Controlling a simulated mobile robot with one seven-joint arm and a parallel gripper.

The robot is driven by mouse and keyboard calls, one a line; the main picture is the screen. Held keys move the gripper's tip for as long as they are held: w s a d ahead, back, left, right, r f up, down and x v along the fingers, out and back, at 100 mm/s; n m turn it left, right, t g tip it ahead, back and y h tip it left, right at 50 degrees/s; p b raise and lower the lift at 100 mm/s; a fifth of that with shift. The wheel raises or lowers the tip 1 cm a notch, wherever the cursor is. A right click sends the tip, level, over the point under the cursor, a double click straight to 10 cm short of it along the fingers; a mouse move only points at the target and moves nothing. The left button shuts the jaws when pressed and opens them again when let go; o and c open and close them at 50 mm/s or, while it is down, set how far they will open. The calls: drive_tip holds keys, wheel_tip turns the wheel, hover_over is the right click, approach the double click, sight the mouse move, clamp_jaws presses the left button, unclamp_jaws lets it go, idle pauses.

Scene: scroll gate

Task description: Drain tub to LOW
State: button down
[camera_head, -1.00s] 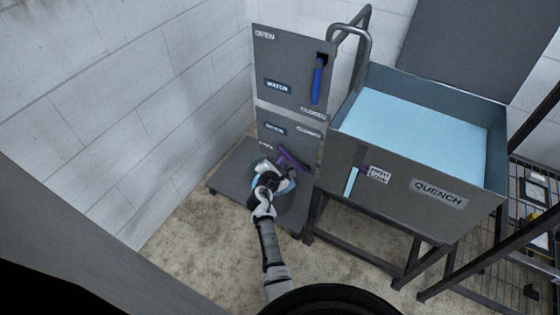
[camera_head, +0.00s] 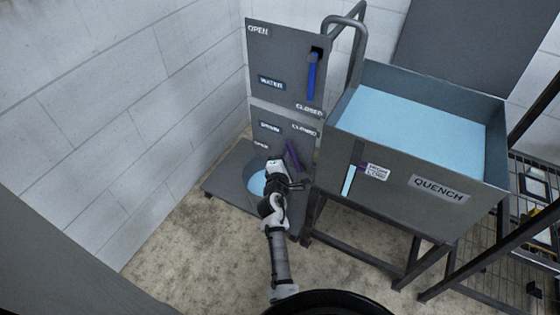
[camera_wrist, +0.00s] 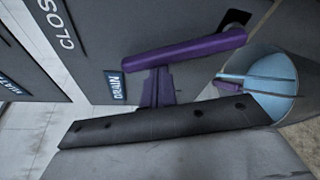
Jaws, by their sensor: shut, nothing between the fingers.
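The quench tub (camera_head: 440,205) holds light blue water (camera_head: 415,125). A narrow gauge slot on its front shows a blue strip (camera_head: 348,181) below a purple mark and a small label (camera_head: 376,172) that is hard to read. The purple drain lever (camera_head: 293,156) is on the lower panel, slanting steeply down; its bar (camera_wrist: 185,50) crosses the wrist view beside the DRAIN label (camera_wrist: 118,86). My gripper (camera_head: 277,167) is shut and empty, just left of and below the lever in the head view. I cannot tell whether they touch.
A blue water lever (camera_head: 312,76) hangs on the upper panel (camera_head: 280,50).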

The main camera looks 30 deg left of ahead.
sight(294, 158)
drive_tip(key=shift+d+r+m+t+y+b, duration=0.1)
drive_tip(key=shift+d+r+m+t+b, duration=0.1)
drive_tip(key=shift+d+m+b, duration=0.45)
drive_tip(key=shift+d+r+m+t+y+b, duration=0.1)
drive_tip(key=shift+d+r+m+t+b, duration=0.1)
drive_tip(key=shift+d+m+b, duration=0.4)
drive_tip(key=shift+d+r+m+t+y+b, duration=0.15)
drive_tip(key=shift+d+m+b, duration=0.25)
drive_tip(key=shift+m+b, duration=0.45)
drive_tip(key=shift+s, duration=0.1)
drive_tip(key=shift+a, duration=0.1)
